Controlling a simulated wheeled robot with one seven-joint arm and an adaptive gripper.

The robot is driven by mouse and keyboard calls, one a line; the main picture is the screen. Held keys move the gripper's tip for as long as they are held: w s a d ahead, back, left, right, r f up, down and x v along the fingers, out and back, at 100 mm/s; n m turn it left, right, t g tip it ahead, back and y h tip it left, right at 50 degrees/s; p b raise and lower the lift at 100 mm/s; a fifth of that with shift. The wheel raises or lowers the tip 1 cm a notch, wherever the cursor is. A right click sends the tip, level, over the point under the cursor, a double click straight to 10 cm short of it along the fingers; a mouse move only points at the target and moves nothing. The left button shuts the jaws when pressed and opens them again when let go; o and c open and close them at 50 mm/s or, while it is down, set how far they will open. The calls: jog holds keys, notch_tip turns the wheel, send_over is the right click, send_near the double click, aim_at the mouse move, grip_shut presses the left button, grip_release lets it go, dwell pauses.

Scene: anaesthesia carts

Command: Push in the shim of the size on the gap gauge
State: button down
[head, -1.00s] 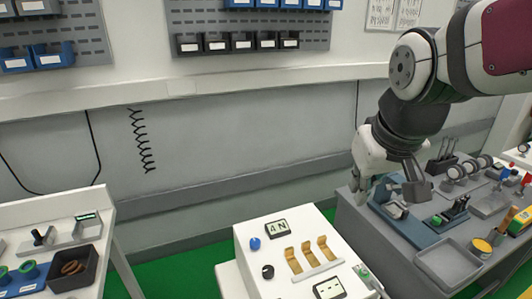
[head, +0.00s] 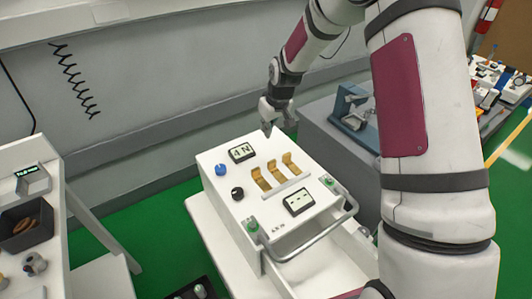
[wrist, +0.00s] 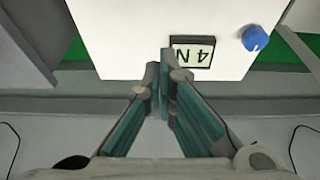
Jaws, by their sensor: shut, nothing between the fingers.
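My gripper (head: 268,128) is shut and empty, pointing down just behind the back edge of the white cart (head: 222,163). In the wrist view, the fingertips (wrist: 165,62) meet beside a small display (wrist: 192,52) that reads "4 N" upside down. In the head view this display (head: 241,152) sits at the back of the cart top. Three brass curved pieces (head: 274,173) stand in a row on the cart. I cannot tell which things are the shims or the gap gauge. A grey device with a green-lit screen (head: 27,171) is on the left table; its text is unreadable.
A blue knob (head: 221,170) and a black knob (head: 237,193) are left of the brass pieces. A second display (head: 298,202) and a grey handle bar (head: 318,237) are at the front. A blue fixture (head: 351,108) stands on the grey bench at right, partly behind my arm.

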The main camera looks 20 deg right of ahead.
send_near(266, 161)
jog(key=w+f, duration=0.1)
jog(key=w+a+f, duration=0.1)
jog(key=w+f, duration=0.1)
jog(key=w+a+f, duration=0.1)
jog(key=w, duration=0.1)
jog(key=shift+w+f, duration=0.15)
jog(key=shift+f, duration=0.15)
jog(key=s, duration=0.1)
jog(key=s+d+p, duration=0.1)
jog(key=shift+s+r, duration=0.25)
jog(key=shift+r, duration=0.1)
jog(key=shift+s+d+f, duration=0.15)
jog(key=shift+s+d, duration=0.05)
jog(key=shift+s, duration=0.5)
